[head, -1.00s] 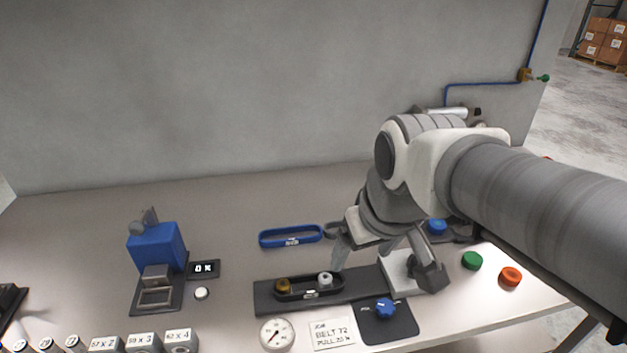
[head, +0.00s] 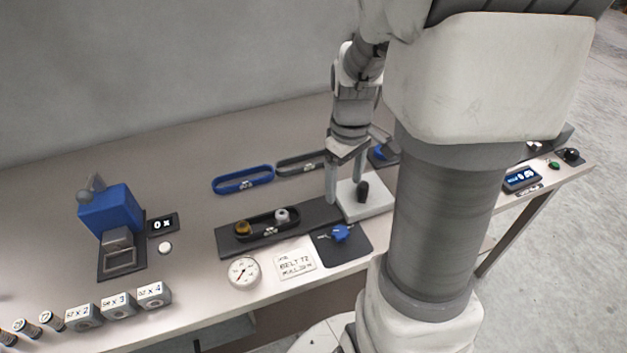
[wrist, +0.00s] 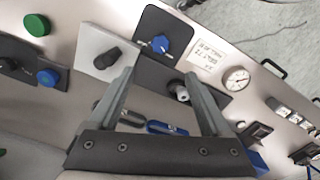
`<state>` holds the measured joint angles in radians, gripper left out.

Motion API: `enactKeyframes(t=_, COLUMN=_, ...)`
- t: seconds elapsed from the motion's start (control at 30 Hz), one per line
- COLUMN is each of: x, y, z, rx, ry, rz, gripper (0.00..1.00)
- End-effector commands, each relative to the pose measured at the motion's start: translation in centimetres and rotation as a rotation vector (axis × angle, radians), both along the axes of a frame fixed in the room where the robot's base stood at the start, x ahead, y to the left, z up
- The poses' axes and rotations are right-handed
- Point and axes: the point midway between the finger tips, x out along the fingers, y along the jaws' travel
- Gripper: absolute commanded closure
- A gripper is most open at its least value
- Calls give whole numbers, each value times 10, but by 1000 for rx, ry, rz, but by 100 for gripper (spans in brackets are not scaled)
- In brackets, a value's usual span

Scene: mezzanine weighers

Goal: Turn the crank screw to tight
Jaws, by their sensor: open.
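The crank screw looks to be the black handle (head: 362,191) on a white block (head: 372,207) at the right end of a dark rail (head: 318,217). In the wrist view the black handle (wrist: 107,58) lies across the white block (wrist: 88,42), just left of the left fingertip. My gripper (head: 347,188) points down over the block, fingers apart and empty. In the wrist view my gripper (wrist: 160,73) spans part of the dark rail, with the handle outside the fingers. I cannot tell whether a finger touches the block. Any tight mark is unreadable.
A dark belt on two pulleys (head: 268,224) sits on the rail. A blue knob (head: 342,232) on a dark plate is just in front. A dial gauge (head: 244,271) and a job card (head: 295,263) lie nearby. Blue and grey belts (head: 243,180) lie behind.

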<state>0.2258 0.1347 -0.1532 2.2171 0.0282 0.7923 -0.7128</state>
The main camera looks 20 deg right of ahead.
Motion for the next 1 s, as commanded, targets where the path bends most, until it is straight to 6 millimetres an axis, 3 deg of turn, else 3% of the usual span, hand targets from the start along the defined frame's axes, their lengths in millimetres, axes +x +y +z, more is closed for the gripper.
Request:
enactKeyframes(t=0.3, x=-2, y=1, z=-70, rx=2, ry=6, rz=-1, gripper=18)
enactKeyframes(t=0.6, x=-1, y=1, z=-128, rx=2, ry=4, rz=-1, gripper=18)
enactKeyframes(t=0.8, x=-1, y=1, z=-150, rx=2, ry=2, rz=-2, gripper=18)
enactKeyframes(t=1.0, x=0, y=1, z=-157, rx=0, ry=-1, rz=-1, gripper=18)
